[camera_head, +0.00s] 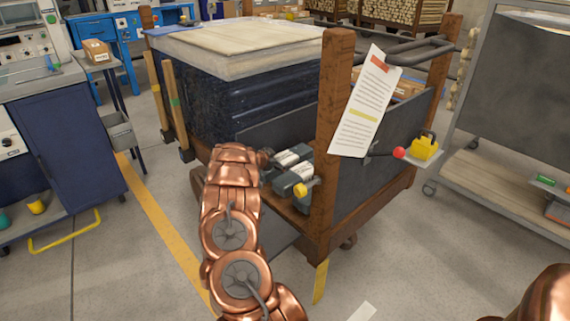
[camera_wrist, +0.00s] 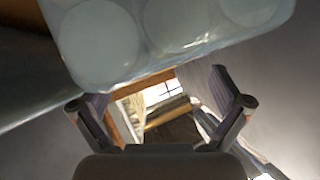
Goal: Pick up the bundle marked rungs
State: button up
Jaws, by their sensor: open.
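Two small grey wrapped packs with pale bands lie on the wooden cart's ledge in the head view, a rear one (camera_head: 289,158) and a front one (camera_head: 292,180). No marking reading rungs is legible on either. In the wrist view a film-wrapped pack (camera_wrist: 165,32) with several round pale ends fills the top, close to the camera. I cannot tell which pack this is. My gripper (camera_wrist: 160,100) is open, with its two fingers apart and nothing between them. The pack is above the fingers in that picture. In the head view my copper arm reaches the ledge and its fingers are mostly hidden.
The wooden cart (camera_head: 329,200) has thick posts, a hanging paper sheet (camera_head: 365,105) and a big dark wrapped load (camera_head: 205,95). A red-knobbed lever and yellow padlock (camera_head: 425,146) stick out at right. A grey rack (camera_head: 520,75) stands right. Floor is clear in front.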

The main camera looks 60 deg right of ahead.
aim_at(282, 159)
jog(key=shift+b+x, duration=0.4)
jog(key=shift+x, duration=1.65)
jog(key=shift+s+a+f, duration=0.1)
jog(key=c, duration=1.4)
